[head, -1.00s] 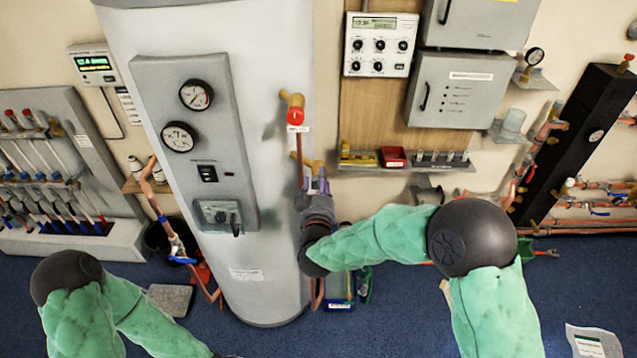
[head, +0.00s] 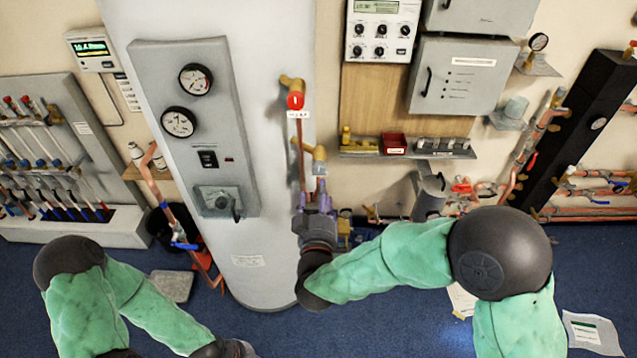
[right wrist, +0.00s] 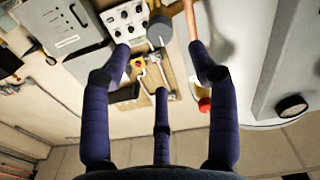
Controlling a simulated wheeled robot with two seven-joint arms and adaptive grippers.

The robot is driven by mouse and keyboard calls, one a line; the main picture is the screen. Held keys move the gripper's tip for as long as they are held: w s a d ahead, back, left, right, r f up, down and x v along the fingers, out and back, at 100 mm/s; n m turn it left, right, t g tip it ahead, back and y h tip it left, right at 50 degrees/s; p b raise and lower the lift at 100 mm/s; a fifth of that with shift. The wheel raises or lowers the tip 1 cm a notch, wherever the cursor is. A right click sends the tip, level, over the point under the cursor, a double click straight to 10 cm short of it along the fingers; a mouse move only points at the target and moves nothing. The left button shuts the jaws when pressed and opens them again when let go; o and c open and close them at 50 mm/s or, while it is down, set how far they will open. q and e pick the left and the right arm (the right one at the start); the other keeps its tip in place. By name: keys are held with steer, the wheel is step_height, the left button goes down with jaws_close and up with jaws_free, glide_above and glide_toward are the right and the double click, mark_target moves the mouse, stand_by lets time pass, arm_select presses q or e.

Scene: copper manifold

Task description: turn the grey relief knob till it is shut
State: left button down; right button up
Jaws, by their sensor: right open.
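The grey relief knob (head: 319,168) is a small grey cap on a brass fitting (head: 318,153), in front of the tall white tank. In the right wrist view the grey knob (right wrist: 160,29) shows near the top, between the spread fingers. My right gripper (head: 314,188) is open, just below the knob in the head view. In the right wrist view its fingers (right wrist: 160,70) are apart with nothing between them. I cannot tell whether any finger touches the knob.
A red-capped valve (head: 295,100) sits above the knob on a copper pipe. A shelf (head: 360,153) with small parts, a control panel (head: 381,33) and a grey cabinet (head: 460,80) are to the right. The tank (head: 262,190) stands close on the left.

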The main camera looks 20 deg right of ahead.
steer(key=shift+v, duration=1)
step_height(320, 180, down, 23)
steer(key=s+a+g+y, duration=0.1)
steer(key=a+g+y, duration=0.1)
steer(key=g+y, duration=0.4)
steer(key=s+a+f+m+g+y, duration=0.1)
steer(key=s+f+m+g+y, duration=0.1)
steer(key=s+f+g, duration=0.9)
steer(key=s+f+y, duration=0.1)
steer(key=s+f, duration=0.4)
steer(key=s, duration=0.2)
steer(key=shift+s+a+f, duration=0.2)
steer(key=shift+a+f, duration=0.1)
steer(key=shift+a, duration=0.1)
